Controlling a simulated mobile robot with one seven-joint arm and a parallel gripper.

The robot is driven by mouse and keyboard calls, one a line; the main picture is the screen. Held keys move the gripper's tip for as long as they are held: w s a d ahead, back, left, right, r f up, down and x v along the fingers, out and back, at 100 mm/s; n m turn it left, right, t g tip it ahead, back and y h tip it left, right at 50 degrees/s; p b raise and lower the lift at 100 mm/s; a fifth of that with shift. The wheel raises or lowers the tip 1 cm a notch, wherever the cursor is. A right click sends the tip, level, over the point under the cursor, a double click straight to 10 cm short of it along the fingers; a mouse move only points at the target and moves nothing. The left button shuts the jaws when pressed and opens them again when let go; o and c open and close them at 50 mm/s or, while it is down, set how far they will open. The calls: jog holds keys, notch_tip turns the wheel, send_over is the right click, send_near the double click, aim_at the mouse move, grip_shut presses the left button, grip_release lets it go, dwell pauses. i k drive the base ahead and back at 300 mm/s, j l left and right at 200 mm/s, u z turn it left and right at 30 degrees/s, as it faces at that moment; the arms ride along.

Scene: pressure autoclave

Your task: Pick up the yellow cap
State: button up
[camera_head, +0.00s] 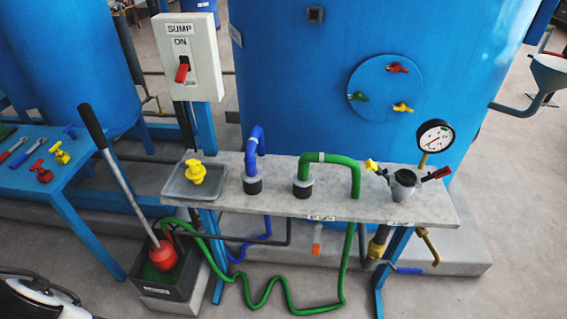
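A yellow cap (195,173), knobbed and winged in shape, sits in a shallow grey tray (177,189) at the left end of the grey bench top. The cap appears upright, with nothing touching it from above. No gripper fingers show in this view, so I cannot tell where my gripper is relative to the cap. A white and black shape at the bottom left corner is cut off by the frame edge.
Blue (254,150) and green (337,158) hose pipes rise from the bench (430,208) right of the tray. A pressure gauge (434,136) stands farther right. A long-handled red plunger (164,256) leans close to the tray's left. A switch box (187,57) stands behind.

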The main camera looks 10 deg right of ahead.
aim_at(196, 172)
jog(key=i+j, duration=0.1)
jog(key=j, duration=0.3)
jog(key=i+j, duration=0.15)
jog(key=j, duration=0.3)
jog(key=i+j, duration=0.1)
jog(key=j, duration=0.3)
jog(key=i+j, duration=0.1)
jog(key=j, duration=0.3)
